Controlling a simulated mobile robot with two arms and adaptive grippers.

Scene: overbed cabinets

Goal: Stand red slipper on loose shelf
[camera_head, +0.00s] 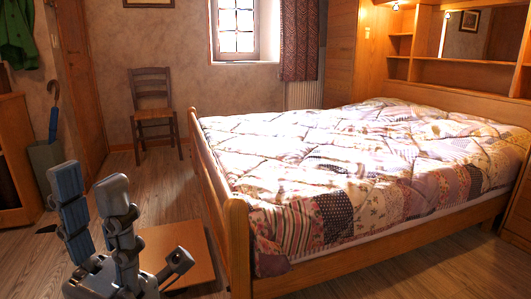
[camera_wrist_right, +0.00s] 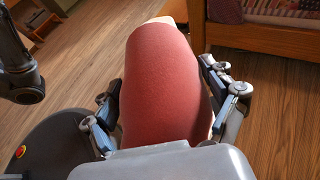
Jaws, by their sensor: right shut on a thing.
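The red slipper (camera_wrist_right: 163,75) fills the middle of the right wrist view, its rounded red surface towards the camera. The slipper does not show in the head view. A flat orange-brown board (camera_head: 196,262), which looks like the loose shelf, lies on the floor beside the bed. My left gripper (camera_head: 90,190) is at the lower left of the head view, fingers up and apart, with nothing between them. It hides part of the board.
The bed (camera_head: 237,245) with its wooden frame stands right of the board. A chair (camera_head: 153,105) stands by the back wall. An umbrella stand (camera_head: 45,160) and a wooden cabinet (camera_head: 14,150) are at the left. Wooden floor is clear between chair and board.

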